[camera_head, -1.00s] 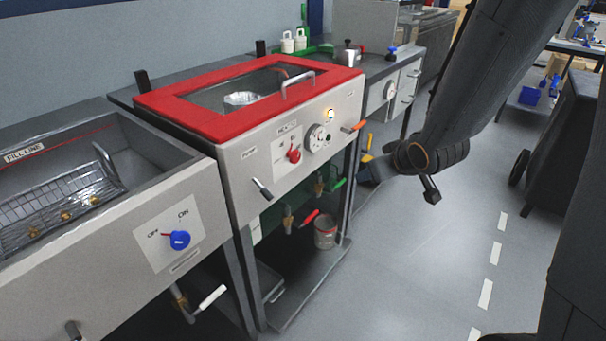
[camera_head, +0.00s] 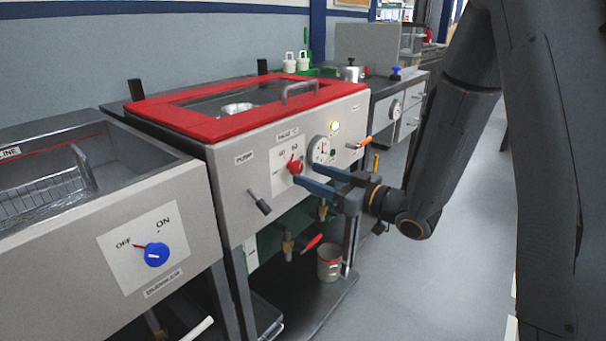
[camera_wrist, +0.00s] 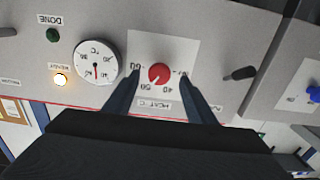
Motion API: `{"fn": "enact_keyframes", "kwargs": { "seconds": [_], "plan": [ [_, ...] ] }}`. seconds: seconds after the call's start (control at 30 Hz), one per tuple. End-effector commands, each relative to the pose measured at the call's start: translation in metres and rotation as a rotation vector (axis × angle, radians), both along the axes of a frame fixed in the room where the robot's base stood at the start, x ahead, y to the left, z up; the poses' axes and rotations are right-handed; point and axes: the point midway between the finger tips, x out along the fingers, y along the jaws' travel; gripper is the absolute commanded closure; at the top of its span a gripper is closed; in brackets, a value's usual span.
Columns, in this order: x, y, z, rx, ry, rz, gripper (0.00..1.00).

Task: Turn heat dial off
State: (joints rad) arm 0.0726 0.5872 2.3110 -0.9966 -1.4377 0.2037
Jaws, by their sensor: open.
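The heat dial is a red knob (camera_head: 295,167) on a white plate on the front of the red-topped machine. In the wrist view the red knob (camera_wrist: 159,73) sits between my two fingers, with numbers around it and a heat label below; the picture is upside down. Its pointer is toward the lower left there, near the 50 mark. My gripper (camera_head: 307,176) is open, its fingers reaching toward the panel on either side of the knob. The wrist view shows my gripper (camera_wrist: 160,80) empty, and I cannot tell whether a finger touches the knob.
A round temperature gauge (camera_head: 321,149) and a lit lamp (camera_head: 335,127) are right of the dial. The left machine has a blue knob (camera_head: 157,254). The floor (camera_head: 400,280) is clear.

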Motion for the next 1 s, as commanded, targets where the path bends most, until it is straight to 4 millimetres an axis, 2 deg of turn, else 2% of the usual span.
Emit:
{"fn": "enact_keyframes", "kwargs": {
  "seconds": [0.1, 0.23, 0.6, 0.87, 1.0],
  "plan": [
    [0.011, 0.015, 0.0, -0.001, -0.001, 0.002, 0.49],
    [0.019, 0.025, -0.001, -0.001, 0.001, 0.001, 0.49],
    [0.023, 0.029, 0.0, 0.0, 0.001, -0.002, 0.49],
    [0.023, 0.029, 0.0, -0.001, 0.001, -0.002, 0.9],
    [0.023, 0.029, 0.0, -0.003, -0.003, -0.002, 0.9]
  ]
}}
